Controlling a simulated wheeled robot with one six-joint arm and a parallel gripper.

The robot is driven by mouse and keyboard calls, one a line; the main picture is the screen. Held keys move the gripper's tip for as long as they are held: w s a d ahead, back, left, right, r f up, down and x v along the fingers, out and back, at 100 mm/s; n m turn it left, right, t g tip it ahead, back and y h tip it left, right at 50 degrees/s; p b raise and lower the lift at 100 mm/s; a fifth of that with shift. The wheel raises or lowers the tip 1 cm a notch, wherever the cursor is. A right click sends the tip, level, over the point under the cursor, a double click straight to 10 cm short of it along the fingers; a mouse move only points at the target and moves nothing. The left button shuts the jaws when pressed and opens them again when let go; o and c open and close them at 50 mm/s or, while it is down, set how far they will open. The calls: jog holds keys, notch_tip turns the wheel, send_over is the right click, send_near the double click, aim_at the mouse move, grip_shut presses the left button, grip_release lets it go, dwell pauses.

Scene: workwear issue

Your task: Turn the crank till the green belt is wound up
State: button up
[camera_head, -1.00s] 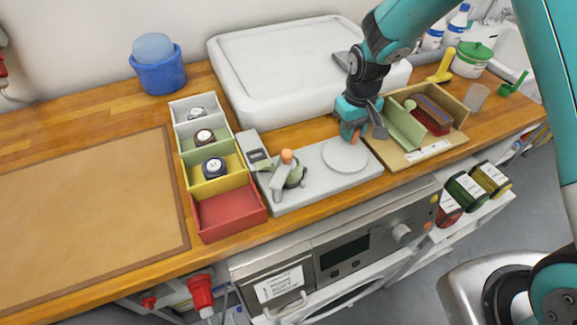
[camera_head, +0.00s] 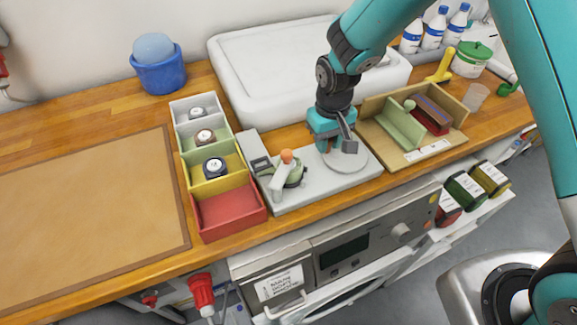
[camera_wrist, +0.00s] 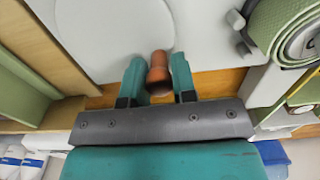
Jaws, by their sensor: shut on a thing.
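The winder is a pale grey plate (camera_head: 325,188) on the wooden counter, with a round white disc (camera_head: 345,160) on its right part. A rolled green belt (camera_head: 294,173) sits on its left part, next to an orange-topped post (camera_head: 286,156). The roll also shows at the upper right in the wrist view (camera_wrist: 270,25). My gripper (camera_head: 330,147) is over the far left edge of the disc. In the wrist view my gripper (camera_wrist: 158,78) is shut on an orange-brown crank knob (camera_wrist: 157,70) at the disc's rim.
A divided box (camera_head: 228,213) with rolled belts in several compartments stands left; its red compartment is empty. A wooden tray (camera_head: 440,150) with green, red and purple pieces stands right. A white case (camera_head: 265,60) lies behind. The brown mat (camera_head: 85,215) is bare.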

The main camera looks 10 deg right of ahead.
aim_at(361, 162)
jog(key=shift+s+a+r, duration=0.1)
jog(key=shift+s+a, duration=0.2)
jog(key=shift+s, duration=0.6)
jog(key=shift+o, duration=0.7)
jog(key=shift+s+d, duration=0.2)
jog(key=shift+s, duration=0.7)
jog(key=shift+o, duration=0.3)
jog(key=shift+s+d, duration=0.3)
jog(key=shift+s, duration=0.35)
jog(key=shift+s+d, duration=0.65)
jog(key=shift+d, duration=0.15)
jog(key=shift+c, duration=1)
jog(key=shift+d, duration=1.35)
jog(key=shift+w+d+p, duration=0.4)
jog(key=shift+w+d, duration=0.6)
jog(key=shift+d, duration=0.3)
jog(key=o, duration=0.6)
jog(key=shift+s, duration=0.1)
